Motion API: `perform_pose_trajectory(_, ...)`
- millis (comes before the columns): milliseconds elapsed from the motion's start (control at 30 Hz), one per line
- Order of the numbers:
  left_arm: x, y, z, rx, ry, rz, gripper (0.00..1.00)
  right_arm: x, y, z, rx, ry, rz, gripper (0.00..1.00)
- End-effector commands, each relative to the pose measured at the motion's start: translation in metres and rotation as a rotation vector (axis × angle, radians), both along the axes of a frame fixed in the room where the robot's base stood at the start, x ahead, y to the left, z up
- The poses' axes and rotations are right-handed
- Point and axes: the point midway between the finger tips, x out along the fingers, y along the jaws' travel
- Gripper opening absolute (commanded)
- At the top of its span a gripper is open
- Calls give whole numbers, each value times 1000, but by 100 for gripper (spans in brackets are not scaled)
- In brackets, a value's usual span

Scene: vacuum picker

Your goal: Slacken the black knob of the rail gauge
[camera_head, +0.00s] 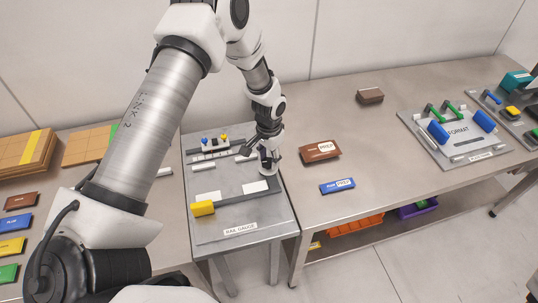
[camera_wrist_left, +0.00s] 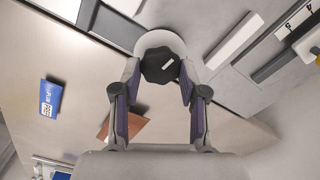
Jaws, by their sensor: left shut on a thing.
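The rail gauge (camera_head: 232,182) is a grey plate with a "RAIL GAUGE" label on a small stand, left of the middle in the head view. My left gripper (camera_head: 266,168) reaches down onto its right side. In the left wrist view, the black lobed knob (camera_wrist_left: 160,65) sits on a round pale base. The fingertips of my left gripper (camera_wrist_left: 159,82) are on either side of the knob, shut on it. In the head view the gripper hides the knob. My right gripper is in neither view.
A yellow block (camera_head: 203,208) sits on the gauge's front left, with blue and yellow knobs at its back. A brown box (camera_head: 320,152) and a blue box (camera_head: 337,186) lie on the table to the right. The "FORMAT" plate (camera_head: 460,143) is farther right.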

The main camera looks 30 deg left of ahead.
Motion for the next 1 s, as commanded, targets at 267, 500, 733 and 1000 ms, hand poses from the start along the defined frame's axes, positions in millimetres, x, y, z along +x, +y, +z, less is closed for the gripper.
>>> perform_pose_trajectory(267, -1, 1, 2, 0, 2, 259, 8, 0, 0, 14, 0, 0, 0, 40)
perform_pose_trajectory(500, -1, 1, 1, 0, 1, 460, 8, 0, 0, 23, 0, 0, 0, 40)
perform_pose_trajectory(733, -1, 2, 1, 0, 1, 594, 8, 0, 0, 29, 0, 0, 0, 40)
perform_pose_trajectory(1000, 0, 2, 0, 0, 0, 666, 8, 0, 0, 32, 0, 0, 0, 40)
